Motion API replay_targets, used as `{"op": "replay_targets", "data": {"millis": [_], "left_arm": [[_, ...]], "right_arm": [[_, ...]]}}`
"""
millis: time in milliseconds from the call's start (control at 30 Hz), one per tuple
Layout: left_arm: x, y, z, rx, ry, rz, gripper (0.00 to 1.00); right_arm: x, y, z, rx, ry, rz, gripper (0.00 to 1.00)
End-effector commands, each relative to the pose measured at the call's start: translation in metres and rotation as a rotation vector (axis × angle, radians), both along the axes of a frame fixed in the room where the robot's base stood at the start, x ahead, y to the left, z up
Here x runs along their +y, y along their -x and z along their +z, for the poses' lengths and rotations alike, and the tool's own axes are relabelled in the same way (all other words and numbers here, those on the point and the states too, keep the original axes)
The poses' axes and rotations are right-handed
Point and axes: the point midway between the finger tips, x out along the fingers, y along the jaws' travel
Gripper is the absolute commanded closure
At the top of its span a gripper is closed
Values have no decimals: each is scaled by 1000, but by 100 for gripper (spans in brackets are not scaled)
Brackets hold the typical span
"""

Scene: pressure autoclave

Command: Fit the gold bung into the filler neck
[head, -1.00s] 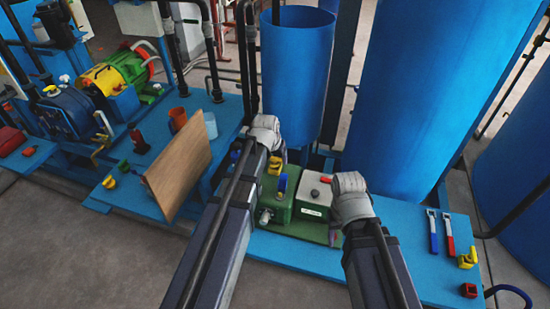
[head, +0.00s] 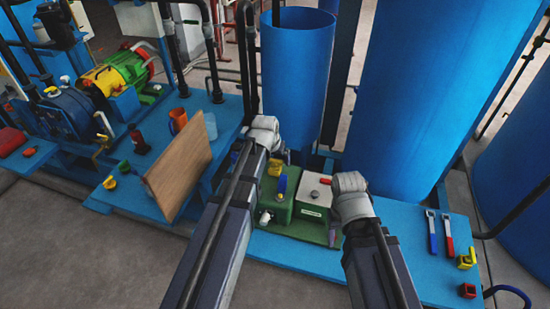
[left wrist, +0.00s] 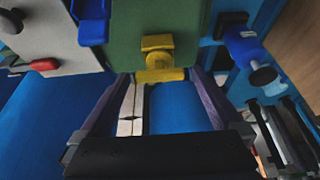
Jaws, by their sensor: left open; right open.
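A yellow-gold fitting (left wrist: 158,60) sits on the face of a green box (left wrist: 135,28) in the left wrist view. I cannot tell whether it is the bung or part of the neck. A yellow piece also shows behind the green box in the head view (head: 275,167). My left gripper (left wrist: 156,82) is open, its two purple fingers on either side of the fitting's lower end; contact is unclear. In the head view its fingers are mostly hidden by my arm. My right gripper (head: 335,232) is open and points down beside the white box; its fingers are mostly hidden.
The white box (head: 314,194) stands right of the green box. A blue handle (head: 281,184) rises from the green box. A brown board (head: 182,168) leans at left. Two wrenches (head: 440,232) and a yellow piece (head: 466,260) lie at right. A large blue tank (head: 420,90) stands behind.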

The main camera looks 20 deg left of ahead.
Motion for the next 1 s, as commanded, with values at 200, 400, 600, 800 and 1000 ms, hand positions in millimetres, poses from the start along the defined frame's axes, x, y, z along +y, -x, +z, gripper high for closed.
{"op": "replay_targets", "data": {"millis": [200,400,600,800,1000], "left_arm": [[0,12,32,0,0,0,0],[1,22,55,0,0,0,0],[1,25,62,0,0,0,0],[1,25,60,0,0,0,0],[1,25,60,0,0,0,0]], "right_arm": [[0,0,32,0,0,0,50],[0,0,56,0,0,0,50],[0,0,62,0,0,0,50],[0,0,60,0,0,0,50],[0,0,60,0,0,0,50]]}}
